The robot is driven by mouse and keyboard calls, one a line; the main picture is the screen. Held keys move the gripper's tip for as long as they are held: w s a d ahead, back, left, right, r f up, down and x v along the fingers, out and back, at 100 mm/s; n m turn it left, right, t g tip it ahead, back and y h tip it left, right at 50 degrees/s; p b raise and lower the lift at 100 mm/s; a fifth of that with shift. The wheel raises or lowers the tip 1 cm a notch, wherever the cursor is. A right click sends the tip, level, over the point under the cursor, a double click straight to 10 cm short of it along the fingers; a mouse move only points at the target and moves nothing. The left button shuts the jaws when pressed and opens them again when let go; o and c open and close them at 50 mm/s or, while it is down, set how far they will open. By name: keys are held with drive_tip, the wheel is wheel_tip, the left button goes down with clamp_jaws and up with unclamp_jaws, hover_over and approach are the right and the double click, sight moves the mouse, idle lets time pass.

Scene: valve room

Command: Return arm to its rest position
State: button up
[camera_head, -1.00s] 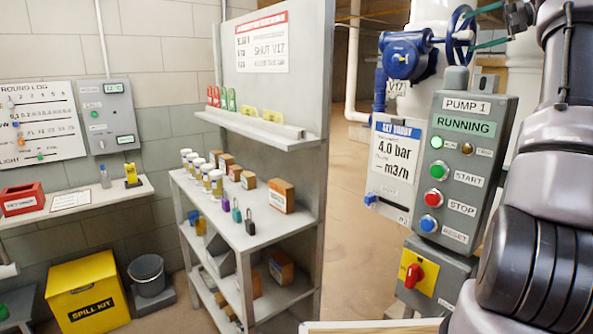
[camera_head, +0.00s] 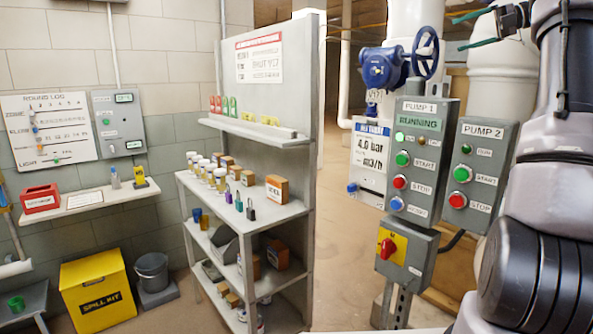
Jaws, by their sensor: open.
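My gripper (camera_head: 476,28) is at the top right of the head view, with its two green fingers spread apart and nothing between them. My arm fills the right edge of the picture. In the picture the gripper is just right of the blue valve (camera_head: 400,65) with its handwheel, and above the PUMP 2 box (camera_head: 482,172). I see no contact between the fingers and any of these.
The PUMP 1 panel (camera_head: 417,160) stands on a post, with a red rotary switch (camera_head: 388,248) below. A grey shelf unit (camera_head: 262,224) holds jars, padlocks and boxes. A yellow spill kit (camera_head: 97,287) and bucket (camera_head: 151,271) stand left. Open floor (camera_head: 340,240) lies between shelf and panel.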

drive_tip(key=s+a+f+n+g+h, duration=0.1)
drive_tip(key=s+a+f+n+h, duration=0.25)
drive_tip(key=s+a+n, duration=0.5)
drive_tip(key=s+a+f+n+h, duration=0.3)
drive_tip(key=s+a+f+n, duration=0.1)
drive_tip(key=s+a+n, duration=0.5)
drive_tip(key=s+a+f+n+t+h, duration=0.1)
drive_tip(key=s+a+f+n+h, duration=0.1)
drive_tip(key=s+f+n, duration=0.5)
drive_tip(key=s+a+f+n+t+h, duration=0.1)
drive_tip(key=s+a+f+n+h, duration=0.1)
drive_tip(key=s+f+n, duration=0.4)
drive_tip(key=s+a+n, duration=0.1)
drive_tip(key=n, duration=0.3)
drive_tip(key=shift+s+a+f+t+h, duration=0.2)
drive_tip(key=shift+f+t+h, duration=0.1)
drive_tip(key=shift+f+h, duration=0.1)
